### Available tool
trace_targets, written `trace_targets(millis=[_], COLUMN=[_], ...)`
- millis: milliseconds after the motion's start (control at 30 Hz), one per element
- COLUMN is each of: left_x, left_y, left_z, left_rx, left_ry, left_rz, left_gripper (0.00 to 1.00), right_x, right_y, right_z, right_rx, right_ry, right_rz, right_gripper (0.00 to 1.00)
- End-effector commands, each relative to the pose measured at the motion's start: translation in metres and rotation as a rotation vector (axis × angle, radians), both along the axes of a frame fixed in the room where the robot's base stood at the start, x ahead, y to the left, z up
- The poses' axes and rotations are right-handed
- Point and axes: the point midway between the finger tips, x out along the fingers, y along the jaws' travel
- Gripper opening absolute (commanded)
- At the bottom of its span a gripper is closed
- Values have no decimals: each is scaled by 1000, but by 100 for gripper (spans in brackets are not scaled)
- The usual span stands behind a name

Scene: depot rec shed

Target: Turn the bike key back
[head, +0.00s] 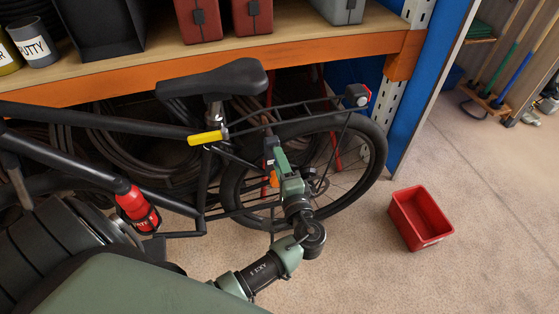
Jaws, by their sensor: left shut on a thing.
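A black bike (204,190) stands side-on in front of the shelf, its rear wheel to the right. My left gripper (272,162) reaches up to the front side of the rear wheel and is shut. A small orange piece (273,179), which looks like the bike key, shows at its jaws. The gripper and wrist hide most of the key and whatever it sits in, so I cannot tell how far it is turned. My right gripper is not in view.
An orange-edged shelf (130,81) runs above the bike, with red boxes (252,16) on it. A yellow piece (208,137) is at the seat tube, and a red bottle (136,203) is on the frame. A red bin (420,218) stands on open floor at right.

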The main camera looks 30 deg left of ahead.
Motion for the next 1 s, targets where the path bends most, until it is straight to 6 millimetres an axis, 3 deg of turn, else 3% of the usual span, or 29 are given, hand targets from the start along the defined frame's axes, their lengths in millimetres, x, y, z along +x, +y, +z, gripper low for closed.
trace_targets(millis=[300, 333, 400, 767, 1000], left_x=[-1, -1, -1, -2, -25], left_y=[-1, -1, -1, -3, -30], left_z=[-2, -2, -2, -1, -2], left_rx=[2, 2, 1, 0, -3], left_ry=[7, 7, 6, 4, 5], left_rz=[-2, -2, -2, -1, -2], left_gripper=[0, 43, 62, 62, 62], right_x=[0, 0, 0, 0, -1], right_y=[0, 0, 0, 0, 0], right_z=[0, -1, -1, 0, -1], right_rx=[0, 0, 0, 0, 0], right_ry=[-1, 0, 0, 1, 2], right_rz=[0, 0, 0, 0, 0], right_gripper=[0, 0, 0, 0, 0])
